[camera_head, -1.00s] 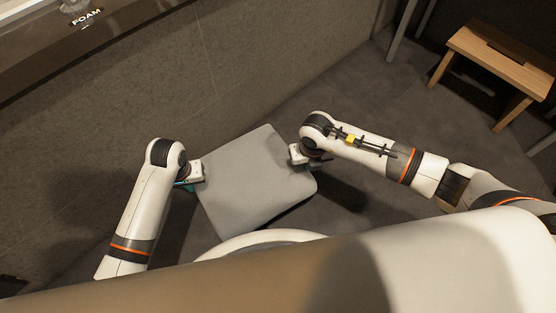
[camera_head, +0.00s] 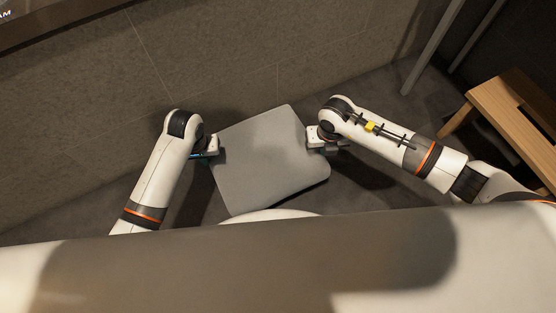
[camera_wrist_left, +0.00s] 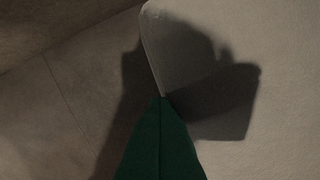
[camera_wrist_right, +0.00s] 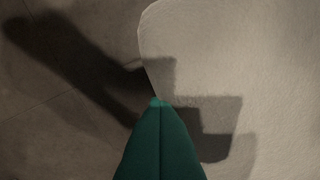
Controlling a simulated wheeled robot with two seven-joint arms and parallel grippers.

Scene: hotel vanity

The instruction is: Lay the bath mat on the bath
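The grey bath mat (camera_head: 271,160) is spread out flat between my two grippers, above the dark floor. It also shows in the left wrist view (camera_wrist_left: 210,45) and the right wrist view (camera_wrist_right: 225,50), with shadows across it. My left gripper (camera_head: 212,150) is at the mat's left edge; in the left wrist view its green fingers (camera_wrist_left: 162,100) are together on that edge. My right gripper (camera_head: 312,143) is at the opposite edge; in the right wrist view its green fingers (camera_wrist_right: 158,104) are together on it. I cannot make out the bath for certain.
A wooden stool (camera_head: 515,110) stands on the floor at the right, near grey metal legs (camera_head: 432,45). A grey stone-like panel (camera_head: 225,50) rises beyond the mat, with a dark brown ledge (camera_head: 50,22) at top left. Dark floor (camera_head: 390,95) is clear between panel and stool.

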